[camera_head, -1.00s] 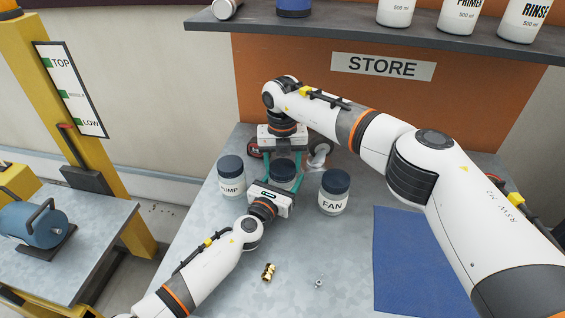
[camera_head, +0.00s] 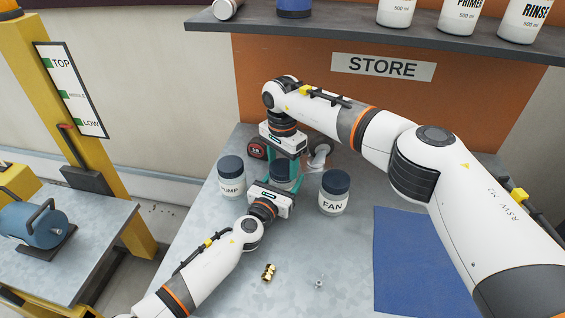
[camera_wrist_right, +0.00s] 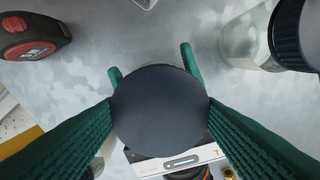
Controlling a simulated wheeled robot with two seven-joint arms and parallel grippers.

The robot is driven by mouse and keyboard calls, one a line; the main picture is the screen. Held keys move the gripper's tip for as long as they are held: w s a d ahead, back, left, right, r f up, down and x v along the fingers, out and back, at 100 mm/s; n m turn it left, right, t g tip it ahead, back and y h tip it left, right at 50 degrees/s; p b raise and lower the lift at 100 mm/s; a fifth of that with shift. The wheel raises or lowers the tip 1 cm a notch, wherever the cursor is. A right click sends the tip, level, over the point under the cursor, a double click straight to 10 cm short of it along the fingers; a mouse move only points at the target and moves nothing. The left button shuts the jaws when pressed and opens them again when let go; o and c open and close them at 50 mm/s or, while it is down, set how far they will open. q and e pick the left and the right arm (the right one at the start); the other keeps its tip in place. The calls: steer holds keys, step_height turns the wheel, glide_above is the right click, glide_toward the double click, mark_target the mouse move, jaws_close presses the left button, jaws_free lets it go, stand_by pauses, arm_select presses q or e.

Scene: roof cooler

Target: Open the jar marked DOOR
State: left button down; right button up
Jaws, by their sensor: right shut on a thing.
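A jar with a dark lid (camera_head: 281,170) stands between the PUMP jar (camera_head: 231,178) and the FAN jar (camera_head: 334,192); its label is hidden. My right gripper (camera_head: 284,167) comes down from above and is shut on this lid. In the right wrist view the round lid (camera_wrist_right: 160,107) sits between the two green fingers. My left gripper (camera_head: 281,187) comes from the front, low on the jar, with a finger along each side of its body; it looks shut on the body. The lid appears to be on the jar, and any gap below it is hidden.
A red and black tape measure (camera_wrist_right: 33,36) lies behind the jars. A brass fitting (camera_head: 268,272) and a small metal part (camera_head: 319,281) lie in front. A blue mat (camera_head: 425,260) covers the right side. A shelf (camera_head: 340,30) overhangs behind.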

mark_target(283, 167)
steer(key=n, duration=0.6)
steer(key=shift+n, duration=0.3)
steer(key=shift+r, duration=0.25)
arm_select(q)
steer(key=shift+f, duration=0.1)
arm_select(e)
steer(key=shift+r, duration=0.85)
steer(key=shift+r, duration=2.05)
arm_select(q)
steer(key=shift+c, duration=1.1)
jaws_free()
steer(key=shift+s, duration=0.1)
